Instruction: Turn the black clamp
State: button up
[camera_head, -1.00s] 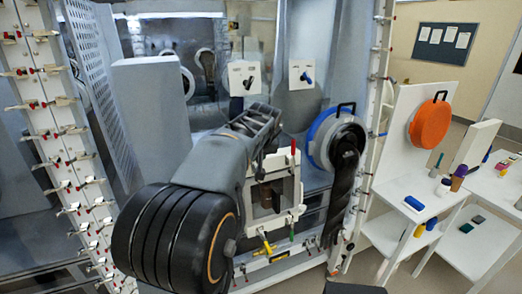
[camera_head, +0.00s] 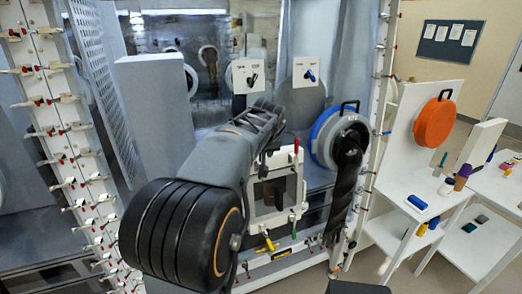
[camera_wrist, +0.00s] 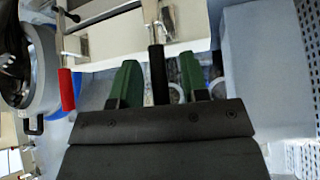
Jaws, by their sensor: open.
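The black clamp (camera_wrist: 156,65) shows in the wrist view as an upright black handle on a metal arm, fixed to a white frame. My gripper (camera_wrist: 158,80) has two green fingers, open, one on each side of the black handle. Gaps show between the handle and both fingers; its lower end is hidden behind the dark gripper body. In the head view my arm covers most of this area, and I cannot make out the fingers there.
A red-handled clamp (camera_wrist: 67,90) stands left of the black one in the wrist view; it also shows in the head view (camera_head: 296,146). A white square frame (camera_head: 256,203) is below. A round blue-rimmed port (camera_head: 321,135) with a black sleeve is to the right.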

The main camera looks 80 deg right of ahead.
jog(key=b+v, duration=0.1)
jog(key=v, duration=1.2)
jog(key=shift+a+r+b, duration=0.25)
jog(key=shift+r+b, duration=0.05)
jog(key=shift+b, duration=0.1)
